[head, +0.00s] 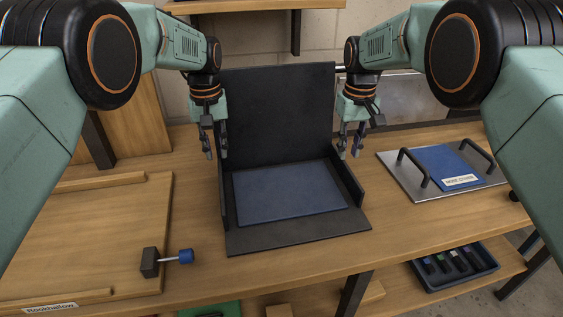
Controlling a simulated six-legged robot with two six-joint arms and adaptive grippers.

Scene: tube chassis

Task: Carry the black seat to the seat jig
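The black seat (275,110) stands on the middle of the bench, with an upright back, low side walls and a blue pad (288,192) on its base. My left gripper (215,146) points down at the left edge of the back, its fingers apart. My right gripper (350,146) points down at the right edge of the back, its fingers also apart. I cannot tell whether either touches the seat. A wooden board (80,225) with rails and a blue-knobbed clamp (165,259) lies at left; which fixture is the seat jig is not clear.
A metal plate (394,165) with two black handles and a labelled blue pad lies at right. A dark tray (455,266) of small parts sits on the lower shelf. A wooden shelf (250,5) is above. Bare bench lies between the seat and the plate.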

